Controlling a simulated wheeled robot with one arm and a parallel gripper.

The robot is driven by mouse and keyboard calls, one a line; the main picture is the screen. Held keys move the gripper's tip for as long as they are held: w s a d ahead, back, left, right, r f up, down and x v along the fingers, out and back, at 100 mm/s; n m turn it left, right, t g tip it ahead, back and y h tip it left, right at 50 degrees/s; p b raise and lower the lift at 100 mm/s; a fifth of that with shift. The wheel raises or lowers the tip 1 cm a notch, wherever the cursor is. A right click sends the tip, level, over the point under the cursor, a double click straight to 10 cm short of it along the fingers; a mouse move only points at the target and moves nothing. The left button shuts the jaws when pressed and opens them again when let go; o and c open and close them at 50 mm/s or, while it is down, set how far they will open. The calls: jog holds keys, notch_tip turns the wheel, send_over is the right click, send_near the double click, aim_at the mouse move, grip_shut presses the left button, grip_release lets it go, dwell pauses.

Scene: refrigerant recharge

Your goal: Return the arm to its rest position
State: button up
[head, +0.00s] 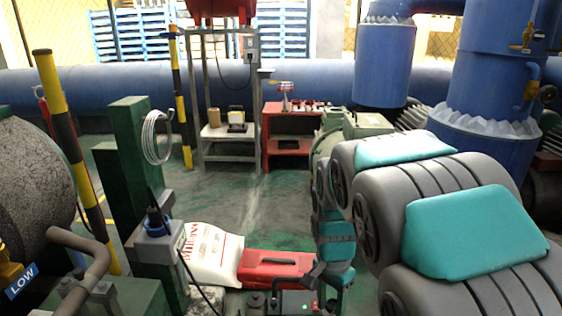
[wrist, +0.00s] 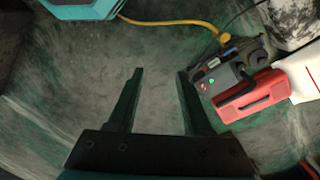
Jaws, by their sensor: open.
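My arm (head: 440,230), grey with teal panels, fills the right of the head view and bends down toward the floor at the bottom centre. In the wrist view my gripper (wrist: 160,72) has its two dark fingers apart. Nothing is between them, and bare grey-green floor shows beyond. In the head view I cannot make out the fingers clearly. The right finger lies beside a red case (wrist: 252,97) in the picture, with no contact visible.
The red case (head: 275,268), a white sack (head: 211,252) and a dark device with a green light (wrist: 212,80) crowd the floor. A yellow hose (wrist: 180,24) runs from it. A green post (head: 128,170) stands left; a red cart (head: 288,143) stands behind. The middle floor is clear.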

jog(key=s+d+r+n+p, duration=0.1)
jog(key=s+r+n, duration=0.3)
jog(key=s, duration=0.8)
jog(key=s+d+r+n+p, duration=0.1)
jog(key=s+d+r+n, duration=0.2)
jog(key=s, duration=0.9)
jog(key=r+n, duration=0.1)
jog(key=n, duration=0.1)
jog(key=shift+n+g, duration=0.3)
jog(key=shift+g, duration=0.1)
jog(key=shift+c, duration=0.2)
